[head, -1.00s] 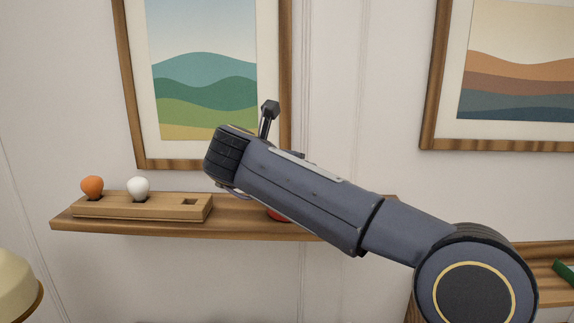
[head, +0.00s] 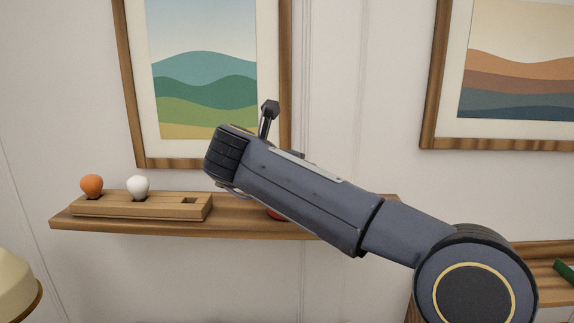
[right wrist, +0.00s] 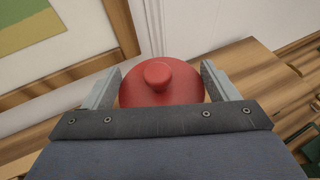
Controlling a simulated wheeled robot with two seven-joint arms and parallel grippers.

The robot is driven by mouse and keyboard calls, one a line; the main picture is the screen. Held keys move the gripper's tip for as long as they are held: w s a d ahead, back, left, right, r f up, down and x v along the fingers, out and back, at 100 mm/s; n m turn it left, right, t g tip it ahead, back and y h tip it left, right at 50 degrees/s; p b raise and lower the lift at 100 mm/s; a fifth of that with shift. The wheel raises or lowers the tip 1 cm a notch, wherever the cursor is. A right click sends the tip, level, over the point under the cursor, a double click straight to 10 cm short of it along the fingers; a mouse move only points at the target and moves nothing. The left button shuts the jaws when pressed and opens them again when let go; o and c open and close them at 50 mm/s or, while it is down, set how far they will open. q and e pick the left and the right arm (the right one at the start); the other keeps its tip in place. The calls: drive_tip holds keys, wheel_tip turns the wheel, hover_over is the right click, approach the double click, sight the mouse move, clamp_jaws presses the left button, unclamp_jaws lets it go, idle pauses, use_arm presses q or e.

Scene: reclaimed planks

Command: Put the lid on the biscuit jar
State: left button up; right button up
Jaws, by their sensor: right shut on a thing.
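A red domed lid with a round knob (right wrist: 158,76) is between the two fingers of my right gripper (right wrist: 161,70) in the right wrist view. The fingers are shut on it, one at each side. In the head view my right arm crosses the middle and hides the gripper. A small red sliver (head: 277,214) shows under the arm at shelf level; I cannot tell whether it is lid or jar. The jar's body cannot be made out, so whether the lid touches it is hidden. My left gripper is not in view.
A wooden shelf (head: 240,230) on the wall holds a wooden block (head: 140,207) with an orange knob (head: 92,186), a white knob (head: 138,187) and an empty square hole. Framed pictures hang above. Another shelf (head: 541,257) is at the right.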

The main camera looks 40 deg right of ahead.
idle(0.4)
drive_tip(key=o, duration=0.9)
drive_tip(key=shift+r+p, duration=1.6)
drive_tip(key=shift+r, duration=1.85)
clamp_jaws()
drive_tip(key=shift+f, duration=0.15)
